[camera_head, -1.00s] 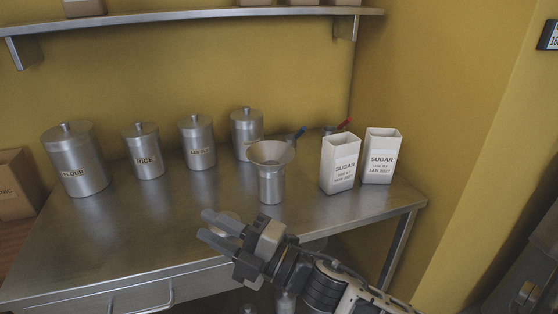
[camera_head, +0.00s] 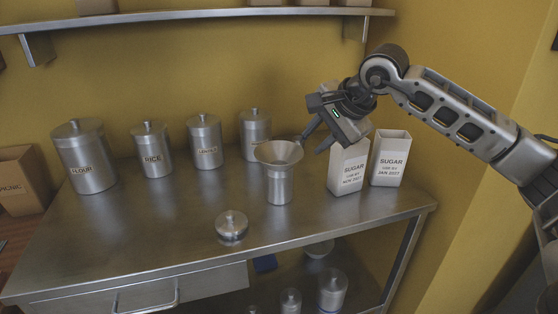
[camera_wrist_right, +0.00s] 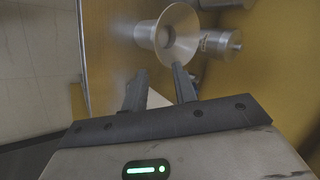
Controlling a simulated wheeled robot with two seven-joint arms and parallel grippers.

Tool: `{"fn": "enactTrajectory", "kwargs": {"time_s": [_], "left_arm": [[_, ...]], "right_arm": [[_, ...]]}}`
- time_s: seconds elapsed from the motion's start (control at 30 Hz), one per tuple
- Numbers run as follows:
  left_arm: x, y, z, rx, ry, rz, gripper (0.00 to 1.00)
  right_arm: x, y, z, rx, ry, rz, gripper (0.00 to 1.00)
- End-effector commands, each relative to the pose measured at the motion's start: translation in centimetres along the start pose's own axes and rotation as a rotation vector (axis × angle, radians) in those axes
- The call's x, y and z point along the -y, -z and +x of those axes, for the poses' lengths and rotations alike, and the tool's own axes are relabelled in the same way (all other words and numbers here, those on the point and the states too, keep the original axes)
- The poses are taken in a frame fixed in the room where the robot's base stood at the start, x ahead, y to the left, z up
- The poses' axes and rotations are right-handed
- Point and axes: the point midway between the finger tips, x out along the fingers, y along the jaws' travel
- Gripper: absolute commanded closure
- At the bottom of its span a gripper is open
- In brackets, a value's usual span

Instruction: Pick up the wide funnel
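The wide funnel (camera_head: 279,152) is a flared metal cone, mouth up, on top of an open steel canister (camera_head: 279,186) on the steel table. My right gripper (camera_head: 312,144) is open and empty, just right of the funnel and a little above its rim, its fingers pointing down and left. In the right wrist view the funnel (camera_wrist_right: 180,32) lies beyond the fingertips of my right gripper (camera_wrist_right: 159,70), with a gap showing. Its dark inner hole is visible there. My left gripper is in neither view.
Lidded canisters, such as the rice canister (camera_head: 152,152), stand behind and left. Two white sugar boxes (camera_head: 348,168) (camera_head: 390,160) stand right, close under my right arm. A loose lid (camera_head: 231,226) lies in front. The table's left front is clear. A shelf (camera_head: 200,17) runs above.

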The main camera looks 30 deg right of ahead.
Motion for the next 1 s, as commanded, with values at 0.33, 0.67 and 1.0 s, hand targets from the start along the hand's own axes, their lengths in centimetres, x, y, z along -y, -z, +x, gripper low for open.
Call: {"fn": "enactTrajectory", "kwargs": {"time_s": [0.33, 0.67, 1.0], "left_arm": [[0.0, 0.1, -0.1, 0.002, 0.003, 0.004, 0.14], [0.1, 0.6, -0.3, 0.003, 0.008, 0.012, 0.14], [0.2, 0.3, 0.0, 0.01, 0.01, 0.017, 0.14]], "right_arm": [[0.1, -0.1, 5.4, 0.002, 0.001, 0.002, 0.72], [-0.3, -0.3, 9.2, 0.006, -0.001, 0.004, 0.72], [-0.3, -0.2, 10.9, 0.003, 0.001, 0.002, 0.72]]}}
